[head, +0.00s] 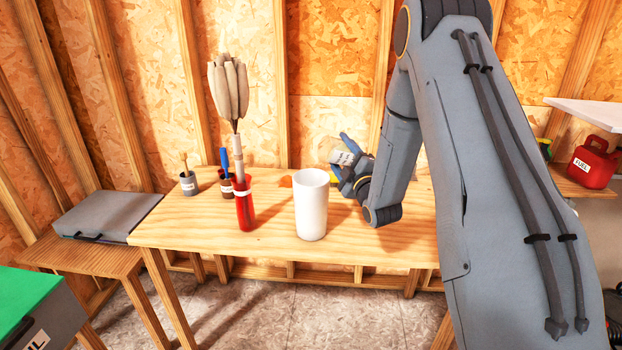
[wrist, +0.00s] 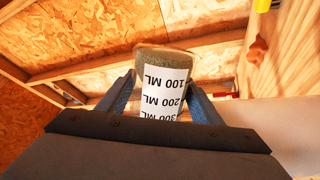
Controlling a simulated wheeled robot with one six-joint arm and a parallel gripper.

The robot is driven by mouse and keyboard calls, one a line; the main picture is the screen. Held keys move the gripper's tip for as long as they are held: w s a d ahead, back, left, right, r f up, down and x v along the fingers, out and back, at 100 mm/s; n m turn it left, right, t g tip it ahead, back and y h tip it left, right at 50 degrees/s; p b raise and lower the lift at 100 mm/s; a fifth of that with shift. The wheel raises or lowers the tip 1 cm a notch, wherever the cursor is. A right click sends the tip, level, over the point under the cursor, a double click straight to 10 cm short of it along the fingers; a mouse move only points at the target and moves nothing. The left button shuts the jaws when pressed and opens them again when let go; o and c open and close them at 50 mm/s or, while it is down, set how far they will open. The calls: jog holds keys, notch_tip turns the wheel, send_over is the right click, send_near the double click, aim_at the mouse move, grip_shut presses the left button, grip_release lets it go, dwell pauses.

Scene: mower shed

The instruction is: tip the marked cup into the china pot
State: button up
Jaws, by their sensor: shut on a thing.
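The marked cup (head: 342,158) is a small grey-green cup with a white label. In the wrist view the cup (wrist: 165,58) shows 100, 200 and 300 ML in upside-down print. My gripper (head: 345,160) is shut on it, with a blue finger on each side, above the back of the table. The cup looks tilted; its mouth and contents cannot be made out. The china pot (head: 311,205) is a tall plain white vessel standing upright on the table, in front and left of my gripper. A white surface at the wrist view's right is probably this pot (wrist: 288,128).
On the wooden table (head: 270,240), left of the pot, stand a red holder (head: 244,210) with a tall pale brush-like thing, a brown pot (head: 227,187) with a blue-handled tool, and a grey pot (head: 188,184). A small orange thing (head: 285,181) lies behind the china pot.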

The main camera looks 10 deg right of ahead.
aim_at(325, 146)
jog(key=shift+n, duration=0.3)
jog(key=shift+s+a+r+n+y+p, duration=0.1)
jog(key=shift+a+r+n+y+p, duration=0.15)
jog(key=shift+a+n, duration=0.25)
jog(key=shift+s+a+r+n+y+p, duration=0.1)
jog(key=shift+a+r+n+y+p, duration=0.1)
jog(key=shift+a+n, duration=0.3)
jog(key=shift+a+r+n+y+b, duration=0.15)
jog(key=shift+r+n+y+b, duration=0.2)
jog(key=shift+n, duration=0.85)
jog(key=shift+s+a+f+n+y+b, duration=0.1)
jog(key=shift+a+f+n+y+b, duration=0.05)
jog(key=shift+n+b, duration=0.35)
jog(key=shift+a+f+n+y+b, duration=0.1)
jog(key=shift+a+n+y+b, duration=0.05)
jog(key=shift+n+b, duration=0.3)
dwell(1.0)
jog(key=shift+s+a+r+n+g+y+b, duration=0.15)
jog(key=shift+a+r+n+y+b, duration=0.2)
jog(key=shift+n, duration=0.55)
jog(key=shift+a+r+n+g+y+b, duration=0.15)
jog(key=shift+a+n+b, duration=0.25)
jog(key=shift+n, duration=0.45)
jog(key=shift+s+a+r+n+g+y+b, duration=0.1)
jog(key=shift+a+r+n+b, duration=0.15)
jog(key=shift+n+b, duration=0.45)
dwell(1.1)
